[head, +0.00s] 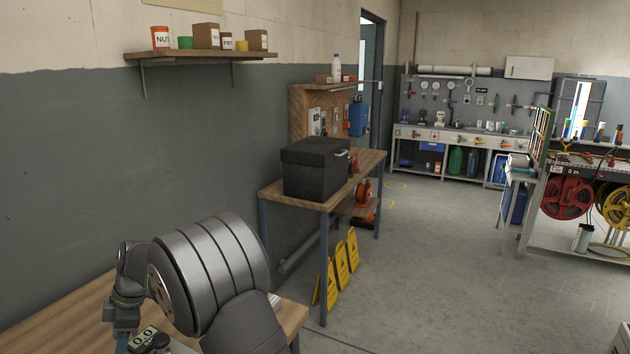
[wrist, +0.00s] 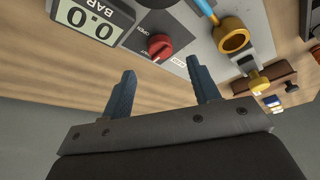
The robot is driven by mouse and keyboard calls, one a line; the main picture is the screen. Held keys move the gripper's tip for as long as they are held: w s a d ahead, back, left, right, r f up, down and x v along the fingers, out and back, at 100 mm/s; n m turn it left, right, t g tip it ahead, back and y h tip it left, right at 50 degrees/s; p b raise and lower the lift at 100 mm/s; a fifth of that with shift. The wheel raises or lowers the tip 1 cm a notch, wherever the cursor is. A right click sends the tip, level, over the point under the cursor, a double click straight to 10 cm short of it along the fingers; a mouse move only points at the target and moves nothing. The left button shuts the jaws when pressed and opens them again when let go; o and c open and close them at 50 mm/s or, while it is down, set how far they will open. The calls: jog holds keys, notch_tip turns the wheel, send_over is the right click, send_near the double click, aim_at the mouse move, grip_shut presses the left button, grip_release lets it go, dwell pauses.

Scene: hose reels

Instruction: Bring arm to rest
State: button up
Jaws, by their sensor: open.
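My gripper (wrist: 161,68) is open in the wrist view, with its two blue-grey fingers apart and nothing held between them. A red knob (wrist: 160,47) on a grey panel (wrist: 188,22) shows just beyond the fingertips, apart from them as far as I can see. My arm fills the lower left of the head view, folded over a wooden bench (head: 62,318). In that view the fingers are mostly hidden behind or below the wrist.
A digital gauge (wrist: 88,20) reading 0.0 BAR sits beside the knob; it also shows in the head view (head: 143,337). A brass ring fitting (wrist: 233,38) is on the panel's other side. A black box (head: 315,170) stands on a table beyond. The floor (head: 430,280) at right is open.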

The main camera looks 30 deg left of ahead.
jog(key=x, duration=0.6)
jog(key=shift+s+f, duration=0.15)
jog(key=shift+f, duration=0.2)
jog(key=shift+d+r+m, duration=0.1)
jog(key=shift+r+m, duration=0.1)
jog(key=shift+m, duration=0.7)
jog(key=m+t, duration=0.1)
jog(key=m, duration=0.2)
jog(key=m+t+y, duration=0.1)
jog(key=m, duration=0.2)
jog(key=shift+s+d+m+t+y, duration=0.15)
jog(key=shift+s+m+t+y, duration=0.1)
jog(key=shift+m+t+y, duration=0.05)
jog(key=shift+s+m+t, duration=0.1)
jog(key=shift+m+t, duration=0.4)
jog(key=shift+m, duration=0.7)
jog(key=shift+s+m+t, duration=0.1)
jog(key=shift+m+t, duration=0.4)
jog(key=shift+m, duration=0.7)
jog(key=shift+s+m+t, duration=0.15)
jog(key=shift+m+t, duration=0.45)
jog(key=shift+m, duration=1.3)
jog(key=shift+m, duration=0.3)
jog(key=shift+w+n+g, duration=0.15)
jog(key=shift+n+g, duration=0.3)
jog(key=shift+n, duration=0.95)
jog(key=shift+w+n+g, duration=0.1)
jog(key=shift+n+g, duration=0.35)
jog(key=shift+n, duration=0.95)
